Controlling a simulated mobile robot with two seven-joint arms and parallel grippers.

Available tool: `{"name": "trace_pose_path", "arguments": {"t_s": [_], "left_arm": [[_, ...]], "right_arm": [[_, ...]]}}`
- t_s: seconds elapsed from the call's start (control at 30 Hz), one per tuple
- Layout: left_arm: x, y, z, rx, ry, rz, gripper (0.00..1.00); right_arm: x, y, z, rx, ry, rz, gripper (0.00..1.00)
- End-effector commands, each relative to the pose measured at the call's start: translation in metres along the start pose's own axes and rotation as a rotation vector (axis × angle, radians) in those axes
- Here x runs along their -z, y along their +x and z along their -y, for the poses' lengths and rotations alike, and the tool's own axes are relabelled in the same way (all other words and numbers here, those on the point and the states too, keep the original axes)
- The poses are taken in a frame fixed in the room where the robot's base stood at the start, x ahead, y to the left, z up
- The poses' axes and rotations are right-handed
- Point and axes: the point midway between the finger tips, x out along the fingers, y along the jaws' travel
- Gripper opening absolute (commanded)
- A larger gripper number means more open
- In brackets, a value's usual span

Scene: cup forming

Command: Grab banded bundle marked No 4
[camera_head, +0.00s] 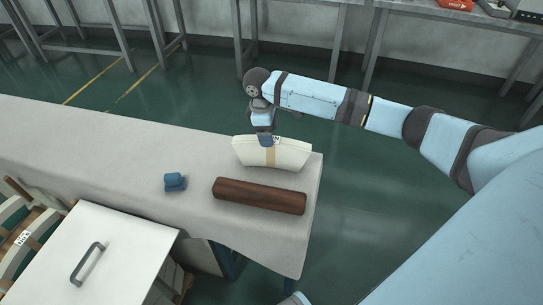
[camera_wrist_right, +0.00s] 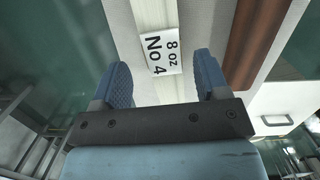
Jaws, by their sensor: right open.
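The banded bundle (camera_head: 290,156) is a cream, fan-shaped stack with a tan band around its middle. It stands on the grey table near its right end. In the right wrist view its label (camera_wrist_right: 160,52) reads "8 oz No 4", on the pale top edge of the bundle (camera_wrist_right: 150,15). My right gripper (camera_head: 267,139) is at the middle of the bundle, over the band. In the wrist view my right gripper (camera_wrist_right: 164,78) is open, with one blue finger on each side of the label. Whether the fingers touch the bundle cannot be told. My left gripper is not in view.
A brown bar (camera_head: 258,196) lies just in front of the bundle. A small blue object (camera_head: 175,182) is on the table (camera_head: 110,140) to the left. A white cabinet with a handle (camera_head: 88,262) and a rack of labelled banded bundles (camera_head: 40,222) stand at lower left.

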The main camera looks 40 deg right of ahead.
Motion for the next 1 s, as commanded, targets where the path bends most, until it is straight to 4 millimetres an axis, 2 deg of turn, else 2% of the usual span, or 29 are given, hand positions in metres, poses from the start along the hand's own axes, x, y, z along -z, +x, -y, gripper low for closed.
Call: {"name": "trace_pose_path", "arguments": {"t_s": [0.27,0.47,0.6,0.7,0.8,1.0], "left_arm": [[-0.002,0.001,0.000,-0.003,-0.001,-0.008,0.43],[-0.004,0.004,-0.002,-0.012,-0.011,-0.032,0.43],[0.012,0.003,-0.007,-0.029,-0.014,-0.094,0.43],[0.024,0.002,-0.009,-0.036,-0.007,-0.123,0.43],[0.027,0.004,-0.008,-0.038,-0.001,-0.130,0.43],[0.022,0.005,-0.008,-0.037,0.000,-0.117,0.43]], "right_arm": [[-0.001,0.019,0.001,-0.001,0.000,0.000,0.68],[-0.004,0.050,0.004,-0.001,0.000,0.001,0.68],[-0.004,0.062,0.004,-0.002,-0.001,-0.001,0.68],[-0.004,0.061,0.004,-0.002,-0.001,-0.002,0.68],[-0.004,0.061,0.004,-0.002,-0.001,-0.002,0.68],[-0.004,0.061,0.004,-0.002,-0.001,-0.002,0.22]]}}
